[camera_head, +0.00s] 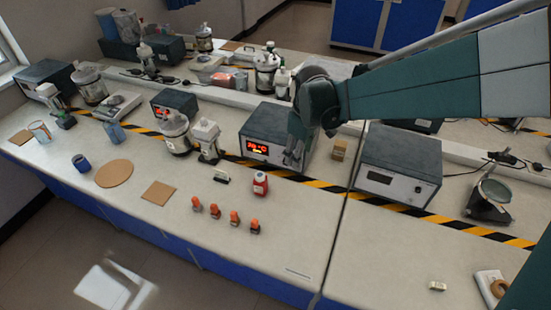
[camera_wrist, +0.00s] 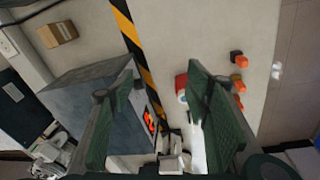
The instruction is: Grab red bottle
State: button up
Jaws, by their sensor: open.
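The red bottle (camera_head: 260,184) stands upright on the near bench with a white label on its front. In the wrist view the red bottle (camera_wrist: 181,84) is partly hidden behind my right-hand finger. My gripper (camera_head: 294,155) is open and empty. In the head view it is above and to the right of the bottle, in front of a box with a red display. In the wrist view my gripper (camera_wrist: 163,85) shows its two green fingers wide apart, with the bottle close to the right-hand finger's inner side. I see no contact with the bottle.
The display box (camera_head: 262,145) stands behind the bottle. Several small orange-topped items (camera_head: 234,219) stand in a row in front. A white device (camera_head: 207,138) is to the left. A second grey box (camera_head: 398,165) is to the right. The bench right of the bottle is clear.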

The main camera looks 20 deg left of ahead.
aim_at(259, 175)
jog(key=a+f+n, duration=0.1)
jog(key=a+f, duration=0.3)
jog(key=a, duration=0.1)
jog(key=s+a+f+n+g, duration=0.1)
jog(key=a+f+n, duration=0.1)
jog(key=a+f, duration=0.2)
jog(key=s+a+f+n, duration=0.1)
jog(key=a+f, duration=0.3)
jog(key=a, duration=0.2)
jog(key=shift+a+f+h, duration=0.2)
jog(key=shift+f+h, duration=0.1)
jog(key=shift+h, duration=0.1)
jog(key=shift+f, duration=0.1)
jog(key=shift+f, duration=1.2)
jog(key=shift+w+d+f, duration=0.1)
jog(key=shift+w+f, duration=0.05)
jog(key=shift+f, duration=2.45)
jog(key=c, duration=1.1)
